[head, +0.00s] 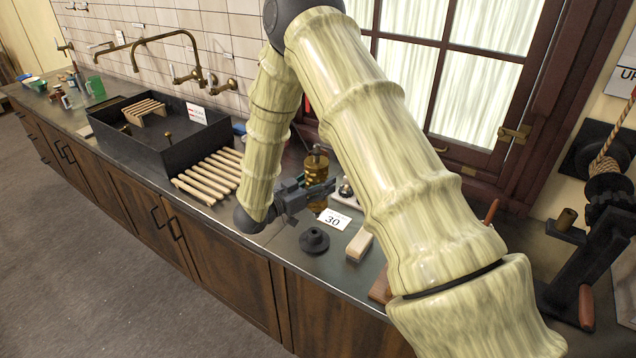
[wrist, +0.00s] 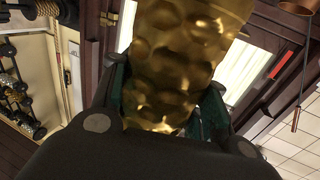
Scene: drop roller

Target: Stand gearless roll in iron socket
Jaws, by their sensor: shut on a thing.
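A dimpled brass roll (head: 316,163) stands roughly upright in my gripper (head: 318,188), over the counter near the window. The wrist view shows the roll (wrist: 185,60) large and close, between my gripper's green-lined fingers (wrist: 170,100). My gripper is shut on it. Whether the roll's lower end touches the counter is hard to tell. A dark round socket (head: 314,240) with a raised central collar sits on the counter, in front of the roll and apart from it. The roll's far end is outside the wrist view.
A white card reading 30 (head: 333,220) and a pale block (head: 359,245) lie near the socket. A black sink (head: 160,140) and wooden slats (head: 210,175) are to the left. A dark-framed window (head: 450,75) stands behind. A crank and rope fixture (head: 590,220) is at right.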

